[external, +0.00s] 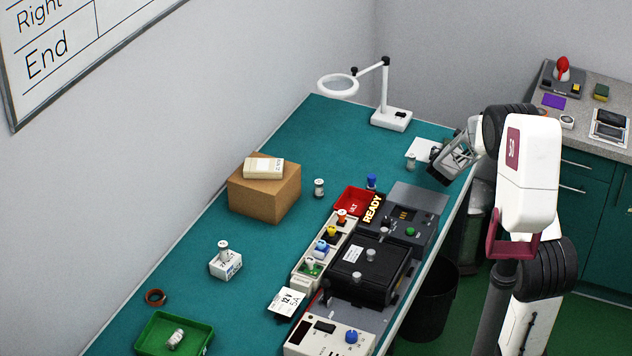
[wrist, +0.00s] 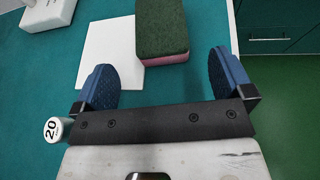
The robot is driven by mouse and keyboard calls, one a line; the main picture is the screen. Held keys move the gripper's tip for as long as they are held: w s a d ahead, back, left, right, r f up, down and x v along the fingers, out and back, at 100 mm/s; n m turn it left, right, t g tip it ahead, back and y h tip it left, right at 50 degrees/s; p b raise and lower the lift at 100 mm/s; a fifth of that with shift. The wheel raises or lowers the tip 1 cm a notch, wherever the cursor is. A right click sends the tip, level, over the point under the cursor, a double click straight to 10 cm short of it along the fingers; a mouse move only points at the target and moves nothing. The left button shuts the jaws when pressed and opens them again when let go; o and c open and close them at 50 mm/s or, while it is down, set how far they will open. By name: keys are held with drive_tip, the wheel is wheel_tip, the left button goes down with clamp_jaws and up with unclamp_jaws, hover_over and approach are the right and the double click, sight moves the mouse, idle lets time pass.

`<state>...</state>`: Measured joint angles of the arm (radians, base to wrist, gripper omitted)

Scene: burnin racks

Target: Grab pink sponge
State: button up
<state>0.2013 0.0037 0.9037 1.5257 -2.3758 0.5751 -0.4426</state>
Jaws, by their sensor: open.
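The pink sponge (wrist: 166,61) shows in the wrist view as a block with a dark green scouring top and a pink lower side. It lies on the teal bench, beside or slightly over a white sheet (wrist: 112,52). My gripper (wrist: 165,76) is open, with blue pads on both fingers and nothing between them. The sponge is ahead of the fingers, roughly centred on the gap and apart from both. In the external view my gripper (external: 444,166) hangs over the bench's right edge area and the sponge cannot be made out clearly.
A small white-capped bottle (wrist: 56,129) marked 20 stands close outside the left finger. The white lamp base (wrist: 48,12) is beyond the sheet. The bench edge runs just right of the sponge. Black equipment (external: 366,269) fills the bench's front right.

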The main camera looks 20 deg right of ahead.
drive_tip(key=shift+d, duration=0.1)
drive_tip(key=shift+x, duration=1.25)
drive_tip(key=shift+x, duration=2.6)
drive_tip(key=shift+r, duration=0.1)
drive_tip(key=c, duration=1)
drive_tip(key=shift+r, duration=0.1)
